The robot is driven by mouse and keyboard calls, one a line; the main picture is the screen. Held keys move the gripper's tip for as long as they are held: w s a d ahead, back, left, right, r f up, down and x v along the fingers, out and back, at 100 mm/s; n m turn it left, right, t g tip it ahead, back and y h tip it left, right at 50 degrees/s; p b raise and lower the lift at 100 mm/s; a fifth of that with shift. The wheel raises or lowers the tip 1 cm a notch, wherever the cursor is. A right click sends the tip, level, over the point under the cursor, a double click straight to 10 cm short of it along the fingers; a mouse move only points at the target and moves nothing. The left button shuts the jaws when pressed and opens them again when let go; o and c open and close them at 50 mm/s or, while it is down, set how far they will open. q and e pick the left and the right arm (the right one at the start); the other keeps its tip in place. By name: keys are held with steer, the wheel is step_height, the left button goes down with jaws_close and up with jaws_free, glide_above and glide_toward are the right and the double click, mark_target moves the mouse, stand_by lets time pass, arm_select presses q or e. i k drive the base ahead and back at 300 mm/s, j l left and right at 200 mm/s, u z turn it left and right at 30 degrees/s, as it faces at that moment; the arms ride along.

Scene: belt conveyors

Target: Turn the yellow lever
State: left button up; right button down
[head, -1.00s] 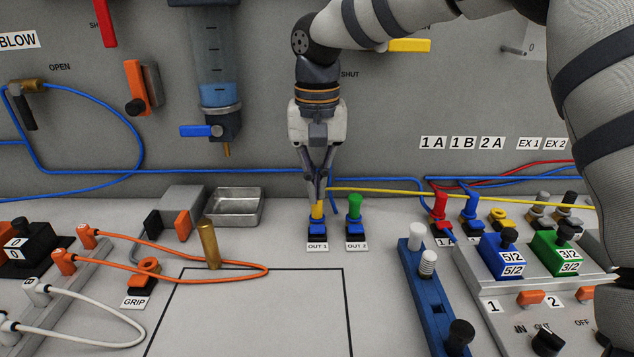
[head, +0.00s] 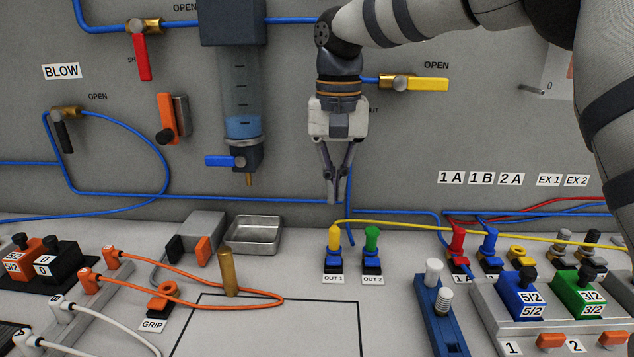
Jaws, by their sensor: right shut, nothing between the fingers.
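The yellow lever (head: 428,84) sits on a brass valve on the grey back wall, at the upper right of my right gripper. It lies horizontal, pointing right, with an OPEN label above it. My right gripper (head: 334,203) points down, its fingers together and empty, in front of the wall. Its tips are above the yellow-capped OUT 1 fitting (head: 334,240) and apart from it. The wrist of my right arm is left of the lever and partly hides the blue tube to its valve and a label below. My left gripper is out of view.
A red lever (head: 142,57) and an orange lever (head: 166,118) are on the wall to the left. A filter bowl with a blue lever (head: 222,161) hangs left of the gripper. A green fitting (head: 372,240), tubes and a metal tray (head: 252,234) are below.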

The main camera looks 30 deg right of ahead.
mark_target(399, 82)
steer(key=k, duration=1.5)
